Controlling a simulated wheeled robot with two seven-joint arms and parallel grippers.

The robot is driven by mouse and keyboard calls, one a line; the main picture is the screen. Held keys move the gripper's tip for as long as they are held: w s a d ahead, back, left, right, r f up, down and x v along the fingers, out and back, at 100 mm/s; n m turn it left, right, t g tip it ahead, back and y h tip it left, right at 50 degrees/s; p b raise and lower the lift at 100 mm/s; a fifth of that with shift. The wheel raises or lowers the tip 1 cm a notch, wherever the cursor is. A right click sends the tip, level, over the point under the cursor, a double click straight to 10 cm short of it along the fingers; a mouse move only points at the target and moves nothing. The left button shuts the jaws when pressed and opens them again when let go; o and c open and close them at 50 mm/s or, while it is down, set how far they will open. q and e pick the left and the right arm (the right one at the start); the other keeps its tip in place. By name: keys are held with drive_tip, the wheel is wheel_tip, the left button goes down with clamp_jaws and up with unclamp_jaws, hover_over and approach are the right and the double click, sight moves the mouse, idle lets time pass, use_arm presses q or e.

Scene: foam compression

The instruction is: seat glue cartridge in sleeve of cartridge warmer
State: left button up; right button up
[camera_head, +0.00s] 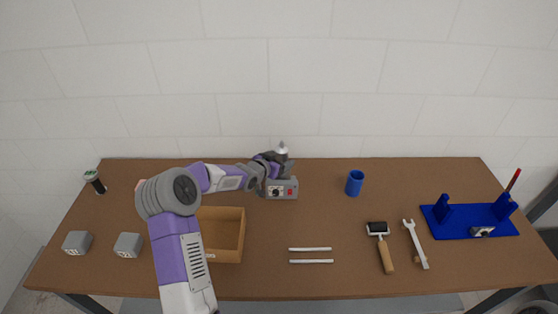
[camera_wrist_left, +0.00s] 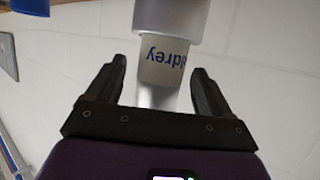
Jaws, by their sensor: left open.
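My left gripper (camera_head: 281,158) is at the cartridge, just above the warmer. In the left wrist view, the gripper's black fingers (camera_wrist_left: 162,88) are open, one on each side of the cartridge (camera_wrist_left: 164,62), which bears blue lettering. The sleeve is hidden behind the gripper and arm, so I cannot tell how deep the cartridge sits. My right gripper is out of view.
An open cardboard box (camera_head: 229,252) lies beside my left arm. A blue cup (camera_head: 355,183) stands right of the warmer. Two white strips (camera_head: 310,249), a roller (camera_head: 381,246), a wrench (camera_head: 416,243) and a blue stand (camera_head: 468,222) are further forward and right. Grey blocks (camera_head: 128,245) sit at left.

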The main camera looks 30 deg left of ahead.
use_arm(q)
drive_tip(key=shift+f, duration=0.1)
drive_tip(key=v, duration=0.7)
drive_tip(key=shift+s+r, duration=0.25)
idle(0.5)
